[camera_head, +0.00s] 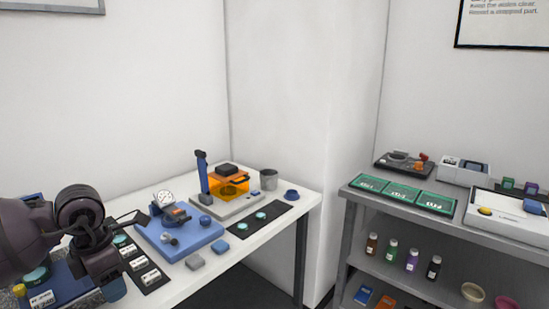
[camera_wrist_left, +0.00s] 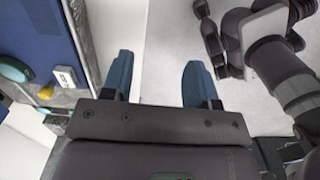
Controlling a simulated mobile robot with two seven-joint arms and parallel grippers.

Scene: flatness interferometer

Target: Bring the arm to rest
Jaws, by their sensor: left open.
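My left gripper (camera_wrist_left: 158,82) is open in the left wrist view. Its two blue fingers stand apart with only pale floor between them. In the head view my left arm comes in from the left edge, and its dark wrist and gripper (camera_head: 104,272) hang over the left end of the white table (camera_head: 240,262). I see nothing held in it. The fingertips are hard to make out in the head view. My right gripper does not show in the head view.
A blue-based dial gauge stand (camera_head: 180,238) sits just right of my left gripper. A black strip (camera_head: 152,282) with white labels lies between them. An orange-windowed instrument (camera_head: 230,186) stands farther back. A grey shelf (camera_head: 400,228) with green trays stands at right.

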